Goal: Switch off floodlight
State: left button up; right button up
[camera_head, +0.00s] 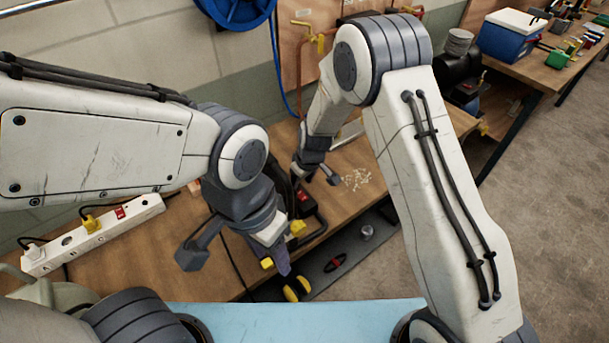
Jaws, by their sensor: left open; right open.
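A dark-framed device with yellow knobs and a small red switch, apparently the floodlight (315,222), stands on the wooden bench. It is largely hidden behind my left gripper. My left gripper (234,252) is open, with one finger apart to the left of the device and the other overlapping it in the picture. I cannot tell whether it touches. My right gripper (315,173) is open over the bench, just beyond the device, near the red switch. Whether the lamp is lit cannot be seen.
A white power strip (95,236) with plugs and a red switch lies at the left. A blue hose reel (236,10) hangs on the wall. A blue cooler (512,38) stands at the back right. Grey floor (545,190) is clear.

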aim_at(306, 200)
jog(key=b+v, duration=0.1)
jog(key=v, duration=0.6)
dwell(0.3)
